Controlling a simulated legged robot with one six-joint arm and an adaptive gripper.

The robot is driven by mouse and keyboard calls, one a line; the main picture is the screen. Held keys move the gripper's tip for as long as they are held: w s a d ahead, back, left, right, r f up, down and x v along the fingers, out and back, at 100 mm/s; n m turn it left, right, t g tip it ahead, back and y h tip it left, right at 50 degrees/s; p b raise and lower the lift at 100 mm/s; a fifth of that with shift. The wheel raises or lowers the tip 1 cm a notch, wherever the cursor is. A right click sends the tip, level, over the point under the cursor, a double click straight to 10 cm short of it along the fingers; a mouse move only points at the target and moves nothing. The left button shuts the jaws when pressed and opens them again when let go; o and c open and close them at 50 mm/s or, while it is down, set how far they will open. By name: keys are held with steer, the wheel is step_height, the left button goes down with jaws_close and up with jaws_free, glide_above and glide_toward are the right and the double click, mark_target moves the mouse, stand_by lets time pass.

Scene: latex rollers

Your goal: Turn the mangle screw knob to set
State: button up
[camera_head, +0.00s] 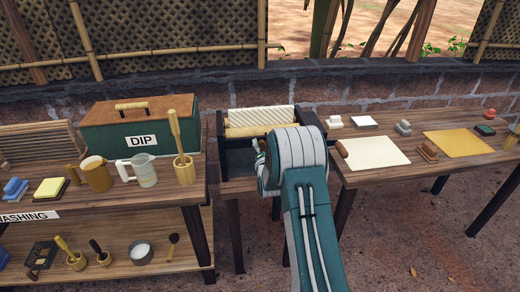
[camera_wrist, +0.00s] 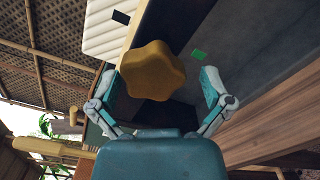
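The mangle (camera_head: 232,162) stands in the middle in the head view, with a ribbed pale roller or board (camera_head: 262,114) above a yellowish roller (camera_head: 262,130). The screw knob (camera_wrist: 153,70), lobed and brown-orange, fills the centre of the wrist view; my arm hides it in the head view. My gripper (camera_wrist: 164,80) is open, with one finger on each side of the knob. The left finger is close to the knob's edge, and a gap shows at the right finger. I cannot tell whether the left one touches. A green mark (camera_wrist: 198,54) and a black mark (camera_wrist: 121,17) show near the knob.
A left table holds a green DIP box (camera_head: 140,124), a jug (camera_head: 142,170) and a mortar with pestle (camera_head: 184,168). The right table holds a white sheet (camera_head: 375,153) and a yellow sheet (camera_head: 458,142). A brick wall (camera_head: 350,92) runs behind.

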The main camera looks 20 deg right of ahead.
steer(key=shift+s+r, duration=0.1)
steer(key=v, duration=1.1)
steer(key=shift+s, duration=0.3)
steer(key=shift+a, duration=0.1)
